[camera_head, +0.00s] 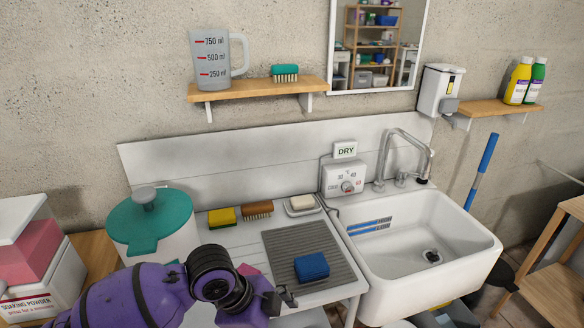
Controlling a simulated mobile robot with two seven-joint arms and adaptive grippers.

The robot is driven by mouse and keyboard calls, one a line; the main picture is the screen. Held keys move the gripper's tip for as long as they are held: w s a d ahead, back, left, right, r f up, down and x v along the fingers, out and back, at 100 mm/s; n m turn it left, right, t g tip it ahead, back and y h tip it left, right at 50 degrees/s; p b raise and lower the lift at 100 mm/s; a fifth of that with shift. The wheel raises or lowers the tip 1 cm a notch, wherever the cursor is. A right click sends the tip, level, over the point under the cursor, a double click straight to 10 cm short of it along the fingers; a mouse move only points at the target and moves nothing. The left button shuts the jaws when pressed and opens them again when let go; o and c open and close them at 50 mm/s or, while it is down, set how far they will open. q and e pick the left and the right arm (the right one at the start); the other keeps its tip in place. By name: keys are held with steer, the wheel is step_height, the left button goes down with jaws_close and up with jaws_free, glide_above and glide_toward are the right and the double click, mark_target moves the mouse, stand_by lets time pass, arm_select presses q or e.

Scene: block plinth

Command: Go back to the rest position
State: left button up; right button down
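My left arm is purple and black and comes in from the lower left. Its gripper (287,297) is at the bottom middle, over the front part of the worktop, just left of a blue sponge-like block (312,266). The gripper is small and dark here, and I cannot tell whether its fingers are apart. The blue block lies on a grey ribbed mat (290,245), and I see nothing gripping it. A pink item (248,269) shows partly behind my arm. My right gripper is not in view.
A white sink (470,243) with a tap is at the right. A teal-lidded pot (150,222) stands at the left. A yellow sponge (222,217), brown brush (257,209) and soap dish (303,206) line the back. A shelf (255,90) holds a measuring jug (213,62).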

arm_select(q)
steer(key=s+f+n+t+h, duration=0.1)
steer(key=s+f+n+t, duration=0.1)
steer(key=f+n, duration=0.35)
steer(key=s+f+n+t+h, duration=0.1)
steer(key=s+f+n+t, duration=0.15)
steer(key=f+n, duration=0.3)
steer(key=s+a+f+n+t+y, duration=0.3)
steer(key=s+a+f+n+y, duration=0.2)
steer(key=s+a, duration=0.9)
step_height(320, 180, down, 5)
steer(key=a+n, duration=0.1)
steer(key=n, duration=0.2)
steer(key=shift+s+a+y, duration=0.15)
steer(key=shift+s+y, duration=0.2)
steer(key=shift+y, duration=0.05)
